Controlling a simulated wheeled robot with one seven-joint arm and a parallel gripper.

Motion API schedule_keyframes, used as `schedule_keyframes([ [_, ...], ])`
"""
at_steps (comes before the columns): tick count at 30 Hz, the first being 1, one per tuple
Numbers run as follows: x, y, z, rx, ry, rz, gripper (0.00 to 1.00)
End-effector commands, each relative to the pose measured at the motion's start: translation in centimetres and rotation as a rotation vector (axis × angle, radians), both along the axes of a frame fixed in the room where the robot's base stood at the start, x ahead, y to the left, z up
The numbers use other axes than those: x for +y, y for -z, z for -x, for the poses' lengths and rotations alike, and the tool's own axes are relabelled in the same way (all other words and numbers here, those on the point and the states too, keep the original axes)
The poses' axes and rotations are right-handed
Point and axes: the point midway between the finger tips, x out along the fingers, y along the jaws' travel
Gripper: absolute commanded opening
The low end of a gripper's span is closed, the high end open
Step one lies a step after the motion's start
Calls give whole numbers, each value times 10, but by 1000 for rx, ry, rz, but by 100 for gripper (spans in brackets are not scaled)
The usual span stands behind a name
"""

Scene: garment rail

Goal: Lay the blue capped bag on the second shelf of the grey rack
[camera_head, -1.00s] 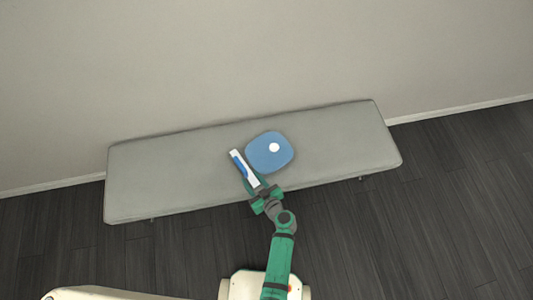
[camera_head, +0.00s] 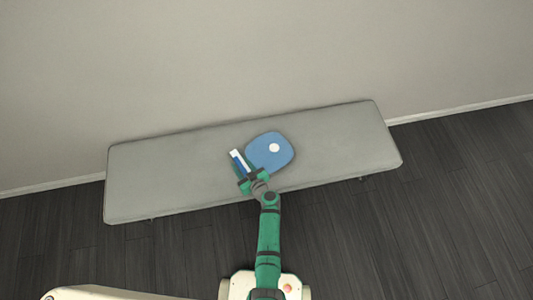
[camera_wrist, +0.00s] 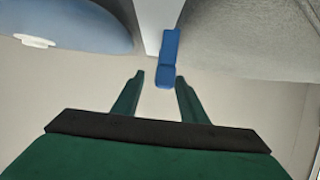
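The blue capped bag (camera_head: 272,149), a rounded blue shape with a white round cap, lies on the grey bench. In the wrist view it shows at the upper left (camera_wrist: 65,22). A narrow white piece with a blue part (camera_head: 238,159) lies close along its left side; I cannot tell whether they are joined. My gripper (camera_head: 245,172) is over the bench at the near end of that narrow piece. In the wrist view my gripper (camera_wrist: 160,78) is open, with the blue part (camera_wrist: 168,60) in line with the gap between its fingers. No grey rack is in view.
The long grey bench (camera_head: 170,180) stands along a plain pale wall (camera_head: 250,60). Dark plank floor (camera_head: 400,230) is clear in front and to the right.

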Motion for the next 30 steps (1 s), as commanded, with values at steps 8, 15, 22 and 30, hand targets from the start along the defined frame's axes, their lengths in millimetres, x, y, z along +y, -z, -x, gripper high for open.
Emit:
schedule_keyframes([
  [8, 1, 2, -3, 1, 4, 0, 39],
  [15, 2, 2, -3, 1, 1, 0, 0],
  [22, 5, 2, -2, 1, -4, 0, 0],
  [30, 5, 2, -2, 1, -4, 0, 0],
])
